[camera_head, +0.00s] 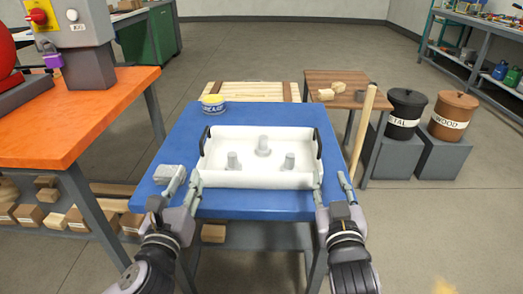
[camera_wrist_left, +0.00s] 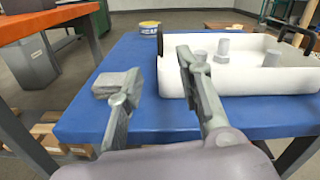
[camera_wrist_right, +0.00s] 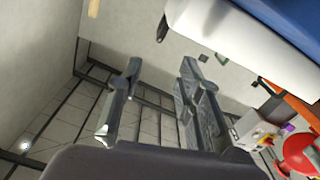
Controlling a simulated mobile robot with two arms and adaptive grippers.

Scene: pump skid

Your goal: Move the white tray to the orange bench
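The white tray (camera_head: 263,179) sits on the blue table (camera_head: 265,205), with black handles at its left (camera_head: 203,140) and right (camera_head: 318,143) ends. Several grey cylindrical parts (camera_head: 263,147) stand in it. The orange bench (camera_head: 75,115) is at the left, apart from the table. My left gripper (camera_head: 183,181) is open and empty at the tray's near left corner; the left wrist view shows its spread fingers (camera_wrist_left: 155,85) beside the tray (camera_wrist_left: 265,78). My right gripper (camera_head: 332,183) is open at the near right corner; the right wrist view shows nothing between its fingers (camera_wrist_right: 160,78).
A grey block (camera_head: 169,173) lies on the blue table by my left gripper. A yellow tin (camera_head: 213,104) stands at its far left corner. Bins (camera_head: 405,112) and a wooden pole (camera_head: 363,130) stand right.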

